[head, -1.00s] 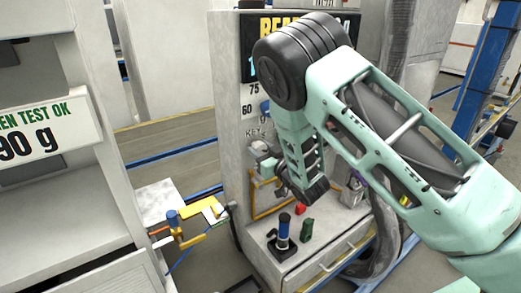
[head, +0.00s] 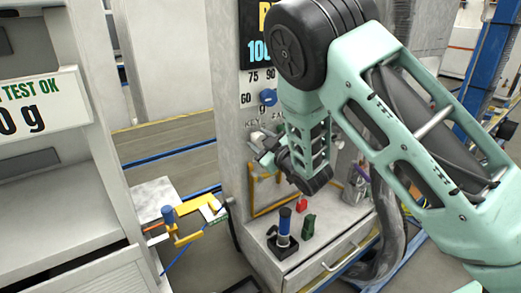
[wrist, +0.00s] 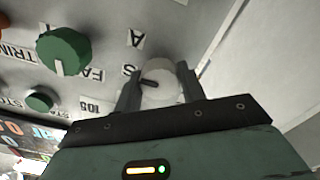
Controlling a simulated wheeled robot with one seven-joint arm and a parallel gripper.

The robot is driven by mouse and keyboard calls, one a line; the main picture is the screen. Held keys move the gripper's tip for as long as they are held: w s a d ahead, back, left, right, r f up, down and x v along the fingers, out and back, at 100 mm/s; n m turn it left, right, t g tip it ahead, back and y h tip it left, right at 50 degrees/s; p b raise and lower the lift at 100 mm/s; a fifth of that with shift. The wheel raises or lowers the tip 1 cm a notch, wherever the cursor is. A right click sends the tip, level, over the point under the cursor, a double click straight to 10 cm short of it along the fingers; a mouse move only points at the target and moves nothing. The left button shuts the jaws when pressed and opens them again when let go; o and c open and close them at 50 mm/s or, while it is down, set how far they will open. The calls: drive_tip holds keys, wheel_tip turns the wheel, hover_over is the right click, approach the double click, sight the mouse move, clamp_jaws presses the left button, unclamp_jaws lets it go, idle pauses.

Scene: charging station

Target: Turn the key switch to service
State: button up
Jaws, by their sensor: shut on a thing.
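In the wrist view the key switch (wrist: 160,78), a pale round piece with a short dark bar on its face, sits between both fingers of my gripper (wrist: 158,90). The fingers are shut on it. The dark bar lies on the side towards the printed letter S (wrist: 130,71); a letter A (wrist: 135,38) is printed farther up. In the head view my gripper (head: 266,148) is at the grey panel (head: 229,120), just below the "KEY" lettering (head: 254,123). My wrist partly hides the switch there.
A green knob (wrist: 62,52) and a smaller green knob (wrist: 40,99) are close by on the panel. A blue knob (head: 267,97) is above the lettering. Below, a blue-and-black upright tool (head: 284,228) and a green item (head: 308,227) stand on the shelf.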

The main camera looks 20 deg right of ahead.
drive_tip(key=n+b, duration=0.4)
drive_tip(key=n, duration=0.2)
idle(0.5)
drive_tip(key=o, duration=1)
drive_tip(key=shift+c, duration=0.2)
drive_tip(key=shift+s+b, duration=0.1)
drive_tip(key=shift+b, duration=0.2)
